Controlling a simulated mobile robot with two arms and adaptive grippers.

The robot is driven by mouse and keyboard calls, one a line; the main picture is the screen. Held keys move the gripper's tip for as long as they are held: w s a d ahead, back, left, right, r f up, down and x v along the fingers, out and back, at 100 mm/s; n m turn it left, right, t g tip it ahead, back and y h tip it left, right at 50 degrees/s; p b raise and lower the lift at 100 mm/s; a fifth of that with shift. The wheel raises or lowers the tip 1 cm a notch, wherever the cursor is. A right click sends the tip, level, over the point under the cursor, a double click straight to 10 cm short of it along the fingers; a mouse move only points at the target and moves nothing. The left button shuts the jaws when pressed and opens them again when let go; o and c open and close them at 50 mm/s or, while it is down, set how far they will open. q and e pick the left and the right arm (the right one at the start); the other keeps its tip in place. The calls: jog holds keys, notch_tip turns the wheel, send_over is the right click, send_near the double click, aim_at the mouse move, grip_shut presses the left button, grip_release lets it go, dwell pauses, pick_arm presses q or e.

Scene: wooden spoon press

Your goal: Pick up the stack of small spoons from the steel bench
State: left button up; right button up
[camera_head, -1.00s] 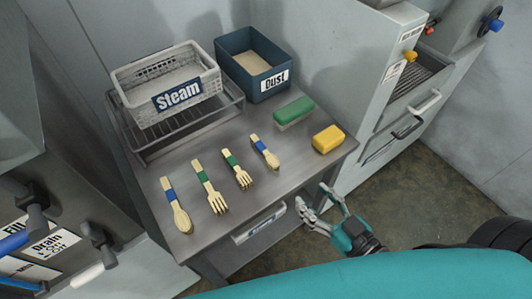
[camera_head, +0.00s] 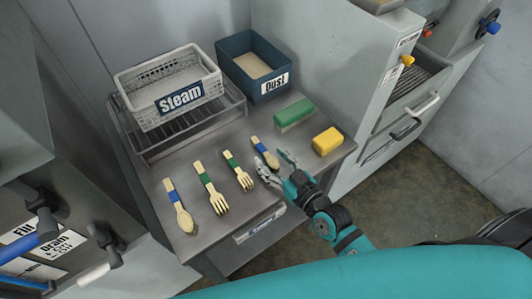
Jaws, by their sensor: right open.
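The small spoons (camera_head: 259,145), pale wood with a blue band, lie on the steel bench (camera_head: 200,150) right of the forks. Whether several are stacked cannot be told clearly. My right gripper (camera_head: 273,163) is open, with its fingers at the bowl end of the small spoons. The fingers partly cover the bowl. Whether they touch the spoons or hover above cannot be told. My left gripper is out of view.
A green block (camera_head: 294,114) and a yellow block (camera_head: 327,141) lie to the right. The Steam basket (camera_head: 150,105) and Dust bin (camera_head: 242,75) stand behind.

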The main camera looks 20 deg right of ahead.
aim_at(265, 155)
jog(key=shift+x, duration=1.1)
jog(key=shift+c, duration=0.2)
jog(key=shift+d, duration=0.1)
grip_shut()
jog(key=shift+r, duration=0.1)
